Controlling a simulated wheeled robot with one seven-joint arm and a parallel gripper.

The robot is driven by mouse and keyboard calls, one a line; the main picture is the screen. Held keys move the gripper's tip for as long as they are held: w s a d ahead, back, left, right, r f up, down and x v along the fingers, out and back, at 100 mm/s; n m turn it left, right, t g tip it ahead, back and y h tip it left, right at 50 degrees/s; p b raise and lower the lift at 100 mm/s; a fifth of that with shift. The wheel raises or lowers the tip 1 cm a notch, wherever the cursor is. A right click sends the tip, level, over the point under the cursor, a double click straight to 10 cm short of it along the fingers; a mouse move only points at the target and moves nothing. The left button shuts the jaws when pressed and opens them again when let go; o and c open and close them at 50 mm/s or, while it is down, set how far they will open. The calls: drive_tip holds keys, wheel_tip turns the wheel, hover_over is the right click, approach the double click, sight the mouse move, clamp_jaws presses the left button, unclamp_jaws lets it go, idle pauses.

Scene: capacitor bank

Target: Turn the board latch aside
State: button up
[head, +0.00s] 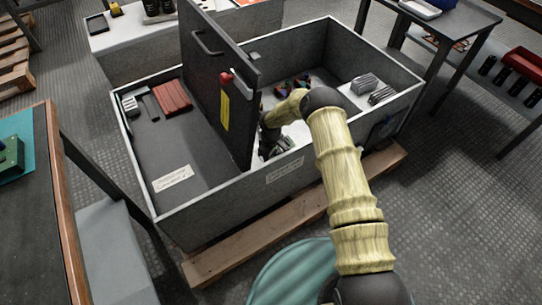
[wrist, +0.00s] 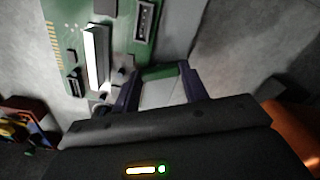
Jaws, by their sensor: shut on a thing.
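In the wrist view a green circuit board (wrist: 66,38) with a white slot connector (wrist: 97,58) fills the upper left, against a grey surface. My gripper (wrist: 160,74) is at the board's lower edge, its dark fingers set apart around a pale piece (wrist: 160,92) with a green edge. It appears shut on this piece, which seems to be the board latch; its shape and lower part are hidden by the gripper. A small metal post (wrist: 115,80) is beside the left finger. In the head view my gripper (head: 272,142) is inside the box, mostly hidden by the door and arm.
The grey open box (head: 225,205) sits on a wooden pallet (head: 262,227). Light grey blocks (head: 365,84) lie at the box's right. Coloured parts (wrist: 22,128) show at the wrist view's lower left.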

drive_tip(key=n, duration=1.2)
drive_tip(key=shift+n, duration=0.3)
idle(0.3)
drive_tip(key=o, duration=1)
wheel_tip(320, 180, up, 17)
drive_tip(key=p, duration=0.6)
drive_tip(key=shift+r+p, duration=0.2)
drive_tip(key=shift+p, duration=0.2)
